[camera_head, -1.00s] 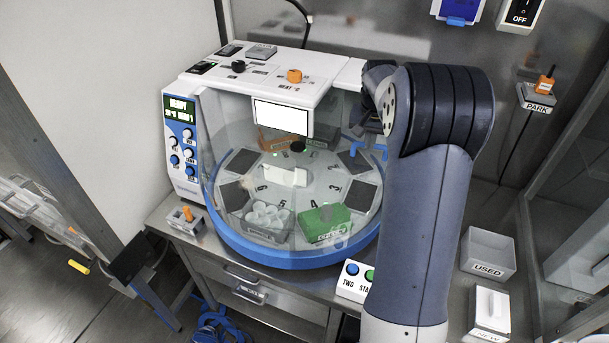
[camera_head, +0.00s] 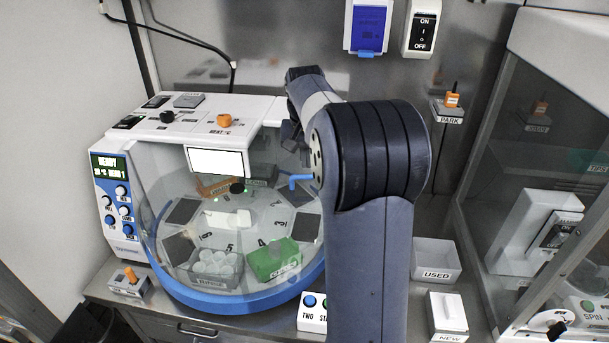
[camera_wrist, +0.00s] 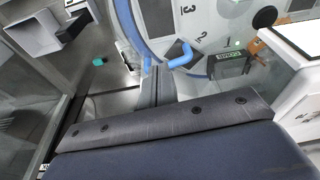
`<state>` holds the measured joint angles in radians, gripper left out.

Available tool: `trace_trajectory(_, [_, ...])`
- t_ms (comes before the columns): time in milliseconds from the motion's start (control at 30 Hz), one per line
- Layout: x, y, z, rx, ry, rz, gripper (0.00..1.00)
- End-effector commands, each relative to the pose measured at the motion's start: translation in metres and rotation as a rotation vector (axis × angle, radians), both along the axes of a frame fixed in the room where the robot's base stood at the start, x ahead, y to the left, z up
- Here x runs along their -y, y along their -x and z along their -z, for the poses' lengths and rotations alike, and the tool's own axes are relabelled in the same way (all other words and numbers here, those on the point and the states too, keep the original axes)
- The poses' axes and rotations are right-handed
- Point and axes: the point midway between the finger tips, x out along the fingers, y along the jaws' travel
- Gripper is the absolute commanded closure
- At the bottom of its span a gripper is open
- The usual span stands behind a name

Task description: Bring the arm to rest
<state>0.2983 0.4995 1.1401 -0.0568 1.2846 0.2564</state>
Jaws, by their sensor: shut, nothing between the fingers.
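My arm rises from the bottom of the head view and bends at a dark ribbed joint, with its wrist end reaching back beside the white machine (camera_head: 205,128). In the wrist view my gripper (camera_wrist: 156,70) shows as two grey fingers lying together, with nothing between them. Its tips appear close beside a blue handle (camera_wrist: 181,57); I cannot tell whether they touch. The handle also shows in the head view (camera_head: 298,180), just left of my arm. My fingers are not clear in the head view, and my arm hides part of the machine's right side.
The machine's round blue base (camera_head: 220,300) stands on a metal bench. To the right of my arm are a USED bin (camera_head: 436,270), a NEW box (camera_head: 447,312) and a PARK holder (camera_head: 448,110). A glass-fronted cabinet (camera_head: 535,150) stands at the far right.

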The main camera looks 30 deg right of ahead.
Motion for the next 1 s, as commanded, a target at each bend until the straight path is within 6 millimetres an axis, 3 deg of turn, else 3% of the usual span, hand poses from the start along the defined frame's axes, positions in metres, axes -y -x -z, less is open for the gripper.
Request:
trace_trajectory(200, [-0.003, 0.005, -0.027, 0.002, 0.0, -0.001, 1.0])
trace_trajectory(633, [-0.003, 0.006, -0.031, 0.0, 0.0, -0.001, 1.0])
trace_trajectory(833, [-0.002, 0.004, -0.016, -0.002, -0.001, 0.0, 1.0])
trace_trajectory(1000, [0.001, -0.002, 0.014, -0.005, -0.002, -0.001, 1.0])
